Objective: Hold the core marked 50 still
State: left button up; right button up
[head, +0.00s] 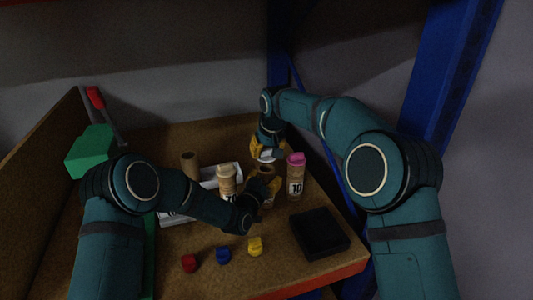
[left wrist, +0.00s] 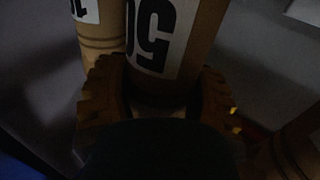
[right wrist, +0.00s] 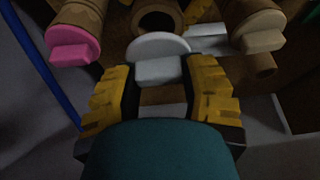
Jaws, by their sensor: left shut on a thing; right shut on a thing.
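The core marked 50 (left wrist: 165,45) stands between the fingers of my left gripper (left wrist: 158,105), which is shut on it low on its side. In the head view my left gripper (head: 260,190) reaches this brown core (head: 266,171) from the left. Its open top (right wrist: 159,20) shows in the right wrist view. My right gripper (right wrist: 160,90) is shut on a white cap (right wrist: 158,62); in the head view this gripper (head: 266,150) is just behind the core. The cap appears apart from the open top.
A pink-capped core marked 10 (head: 296,180) stands close on the right, a beige-capped core (head: 226,181) on the left. An uncapped core (head: 190,164) is further left. Red (head: 190,263), blue (head: 223,255) and yellow (head: 255,245) caps and a black tray (head: 320,234) lie in front.

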aim_at(266, 149)
jog(key=shift+r, duration=2.3)
pick_arm(q)
jog(key=o, duration=1.3)
